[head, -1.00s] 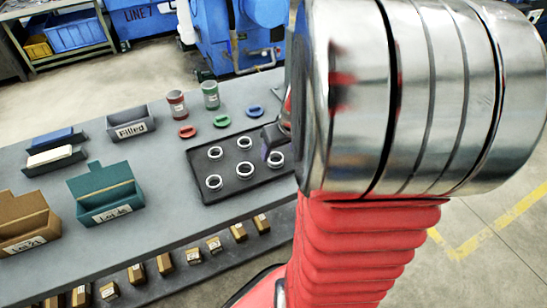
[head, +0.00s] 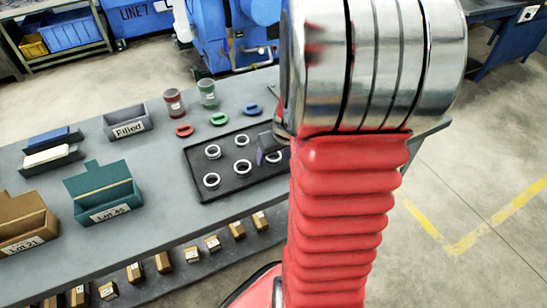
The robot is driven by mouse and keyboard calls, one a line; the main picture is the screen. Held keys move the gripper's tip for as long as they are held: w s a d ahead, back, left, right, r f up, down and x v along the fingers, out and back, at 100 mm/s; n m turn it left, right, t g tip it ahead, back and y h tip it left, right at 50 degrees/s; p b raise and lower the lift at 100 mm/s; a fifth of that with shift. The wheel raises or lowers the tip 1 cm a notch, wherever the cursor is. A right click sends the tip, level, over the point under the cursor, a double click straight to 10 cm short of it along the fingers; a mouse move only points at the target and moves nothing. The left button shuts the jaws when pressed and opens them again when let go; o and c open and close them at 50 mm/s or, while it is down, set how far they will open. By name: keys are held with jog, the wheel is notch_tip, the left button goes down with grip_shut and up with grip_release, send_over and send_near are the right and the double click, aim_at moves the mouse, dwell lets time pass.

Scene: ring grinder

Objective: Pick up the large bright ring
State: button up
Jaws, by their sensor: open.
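Several bright metal rings lie on a dark tray (head: 229,194) on the grey bench. Among them are a front-left ring (head: 203,181), a front-middle ring (head: 236,168), a back-left ring (head: 205,152) and a back-middle ring (head: 241,134). A right ring (head: 279,158) is partly hidden by my gripper and arm. I cannot tell by size which one is the large ring.
Behind the tray are red, green and blue ring-shaped pieces (head: 219,119) and two canisters (head: 207,94). A grey "Filled" bin (head: 128,124), a teal lot box (head: 104,192) and a brown lot box (head: 24,222) stand left. My red arm hides the bench's right part.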

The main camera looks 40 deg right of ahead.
jog(key=c, duration=1.2)
